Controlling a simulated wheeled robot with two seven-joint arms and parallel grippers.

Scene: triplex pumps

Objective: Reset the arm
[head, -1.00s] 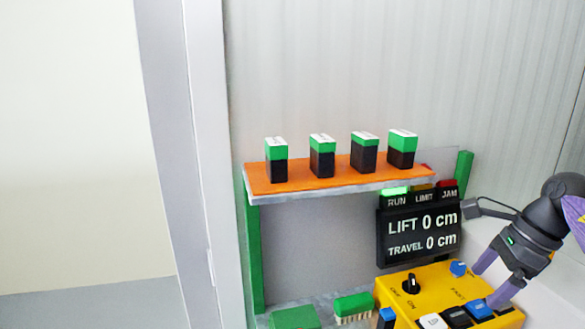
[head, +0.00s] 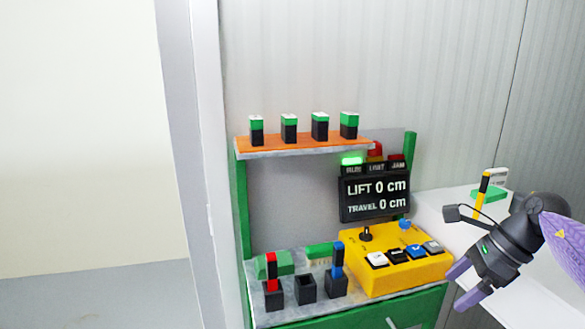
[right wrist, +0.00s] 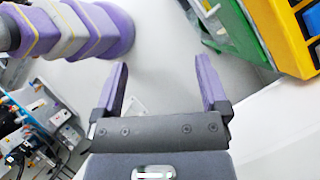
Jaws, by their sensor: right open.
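My right gripper (head: 464,284) is at the right of the head view, to the right of the yellow control box (head: 398,262) and apart from it. Its purple fingers are spread with nothing between them. In the right wrist view the gripper (right wrist: 162,85) is open over bare grey floor, with the yellow box (right wrist: 295,35) at the upper right. The box carries a black knob (head: 366,234), a blue knob (head: 405,224) and a row of buttons. The display (head: 375,194) reads LIFT 0 cm and TRAVEL 0 cm, with the green RUN lamp (head: 352,161) lit. My left gripper is not in view.
An orange shelf (head: 300,145) holds several green-and-black blocks. Black holders (head: 305,290) stand at the bench front, two with red and blue handles. A white surface (head: 430,207) at right bears a yellow-and-black stick (head: 482,190). Cluttered equipment (right wrist: 40,125) shows lower left in the wrist view.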

